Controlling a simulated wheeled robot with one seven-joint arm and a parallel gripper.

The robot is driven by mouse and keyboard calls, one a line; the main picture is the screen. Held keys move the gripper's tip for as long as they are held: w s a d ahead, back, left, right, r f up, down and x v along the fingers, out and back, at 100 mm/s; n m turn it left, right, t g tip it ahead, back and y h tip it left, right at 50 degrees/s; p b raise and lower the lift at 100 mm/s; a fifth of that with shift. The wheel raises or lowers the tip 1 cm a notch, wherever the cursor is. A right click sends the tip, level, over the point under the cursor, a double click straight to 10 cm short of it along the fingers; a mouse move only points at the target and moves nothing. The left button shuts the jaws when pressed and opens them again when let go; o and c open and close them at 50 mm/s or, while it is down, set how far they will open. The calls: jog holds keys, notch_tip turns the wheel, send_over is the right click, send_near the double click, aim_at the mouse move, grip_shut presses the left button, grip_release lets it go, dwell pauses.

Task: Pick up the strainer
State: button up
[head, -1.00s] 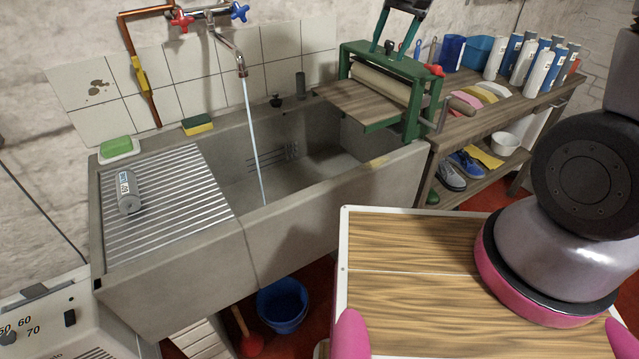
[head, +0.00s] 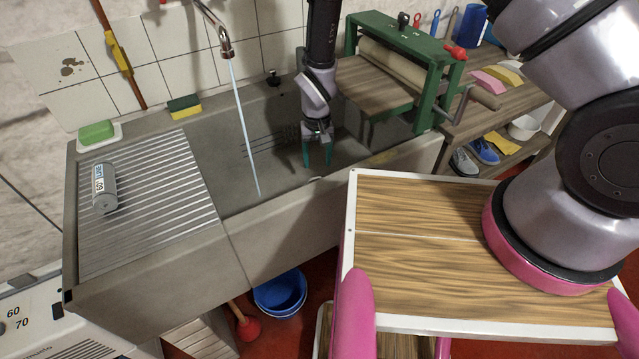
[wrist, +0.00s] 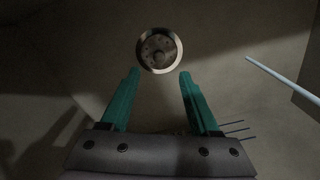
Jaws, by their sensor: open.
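The strainer (wrist: 160,52) is a round metal disc with a pale rim, small dark holes and a knob in its middle. In the wrist view it lies on the sink floor, just beyond my fingertips and centred between them. My gripper (wrist: 160,73) has two green fingers spread apart with nothing between them. In the head view my gripper (head: 317,160) points down into the grey stone sink (head: 205,268), near its front wall. I cannot clearly make out the strainer in the head view.
Water runs from the tap (head: 224,48) left of my arm; its stream (head: 245,130) falls into the sink. A green roller press (head: 437,80) stands close on the right. A grey can (head: 104,190) lies on the ribbed drainboard (head: 160,225). A blue bucket (head: 281,297) is below.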

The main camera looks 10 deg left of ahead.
notch_tip(320, 180, down, 8)
jog(key=shift+d+r, duration=0.1)
dwell(0.4)
jog(key=shift+c, duration=0.4)
grip_shut()
